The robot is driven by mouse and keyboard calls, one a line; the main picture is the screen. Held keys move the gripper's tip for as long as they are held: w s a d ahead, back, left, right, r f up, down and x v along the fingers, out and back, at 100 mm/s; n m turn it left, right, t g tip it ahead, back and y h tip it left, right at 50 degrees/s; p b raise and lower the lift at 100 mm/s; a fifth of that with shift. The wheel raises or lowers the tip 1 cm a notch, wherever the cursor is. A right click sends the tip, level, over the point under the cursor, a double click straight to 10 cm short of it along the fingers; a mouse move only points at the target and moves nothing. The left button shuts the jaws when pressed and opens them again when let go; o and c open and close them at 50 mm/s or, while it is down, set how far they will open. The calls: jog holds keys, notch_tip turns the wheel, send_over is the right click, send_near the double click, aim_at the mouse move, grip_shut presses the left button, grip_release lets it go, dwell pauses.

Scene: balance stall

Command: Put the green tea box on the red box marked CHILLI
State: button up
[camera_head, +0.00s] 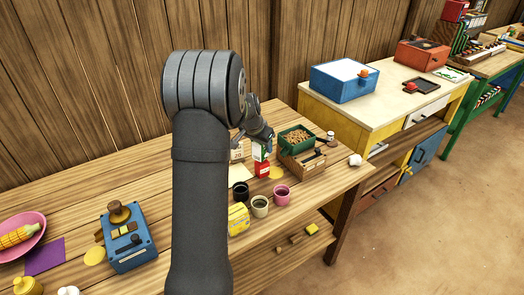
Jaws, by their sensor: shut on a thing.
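My gripper (257,140) is above the wooden table, near the middle of the view, partly behind my own arm. It is shut on the green tea box (257,153), a small green and white box directly beneath the fingers. The red box (262,170) stands upright on the table right below the green box. The two look in line and very close, but I cannot tell if they touch. The marking on the red box is too small to read.
A green tray of brown pieces (296,136) and a wooden crate (304,163) stand close right. A pink cup (281,195), a grey cup (260,206) and a yellow box (238,218) stand in front. A blue scale (129,244) is far left.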

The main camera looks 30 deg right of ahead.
jog(key=shift+f, duration=1.35)
jog(key=shift+f, duration=0.1)
jog(key=o, duration=1)
jog(key=shift+s+a+r, duration=0.1)
jog(key=shift+a+r, duration=0.05)
jog(key=shift+r, duration=0.35)
jog(key=v, duration=1.1)
jog(key=shift+r, duration=0.15)
